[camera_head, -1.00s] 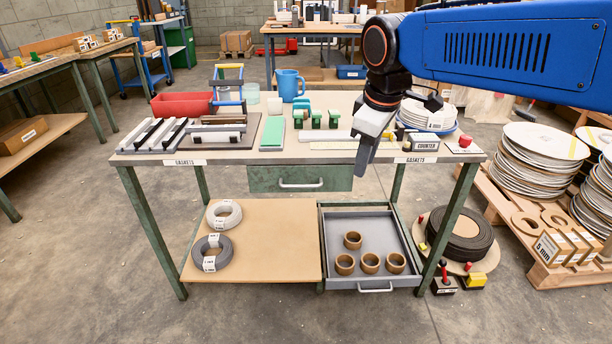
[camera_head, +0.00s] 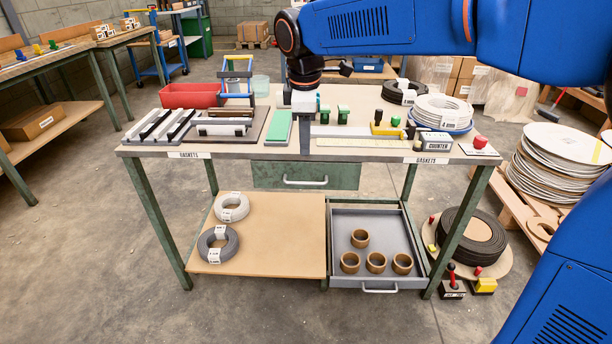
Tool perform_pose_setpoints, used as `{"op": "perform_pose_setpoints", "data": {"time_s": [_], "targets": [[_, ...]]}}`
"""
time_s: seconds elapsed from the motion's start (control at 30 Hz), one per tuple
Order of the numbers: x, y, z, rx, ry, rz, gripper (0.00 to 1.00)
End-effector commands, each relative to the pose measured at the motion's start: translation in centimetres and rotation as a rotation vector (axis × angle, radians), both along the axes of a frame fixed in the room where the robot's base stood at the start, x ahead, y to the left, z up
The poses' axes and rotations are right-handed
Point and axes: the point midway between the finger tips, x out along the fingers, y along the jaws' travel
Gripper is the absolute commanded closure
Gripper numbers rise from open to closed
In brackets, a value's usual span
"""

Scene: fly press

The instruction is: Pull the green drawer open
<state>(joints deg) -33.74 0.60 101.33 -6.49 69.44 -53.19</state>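The green drawer (camera_head: 340,176) hangs under the table top and looks shut. Its pale bar handle (camera_head: 306,182) is on the front face. My gripper (camera_head: 305,148) points down just above the drawer, in front of the table's front edge. Its tips are above the handle and apart from it, as far as I can see. I see it edge-on as one narrow finger, so its opening is hidden.
The table top (camera_head: 235,155) holds a red bin (camera_head: 190,95), a green strip (camera_head: 279,127), a counter box (camera_head: 432,141) and cable coils. Below, an open grey tray drawer (camera_head: 350,278) holds several brown rings. The floor in front is clear.

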Motion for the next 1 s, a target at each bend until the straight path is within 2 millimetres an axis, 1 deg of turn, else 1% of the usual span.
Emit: {"op": "perform_pose_setpoints", "data": {"time_s": [0.03,0.2,0.6,0.8,1.0], "targets": [[0.1,-0.1,-1.0,-0.002,0.003,0.000,0.72],[0.7,-0.1,-4.0,-0.003,0.004,-0.001,0.72],[1.9,-0.2,-10.6,-0.002,0.002,-0.001,0.72],[2.3,-0.1,-12.6,-0.001,0.001,-0.001,0.72],[2.4,-0.1,-13.1,-0.001,0.001,-0.001,0.72]]}}
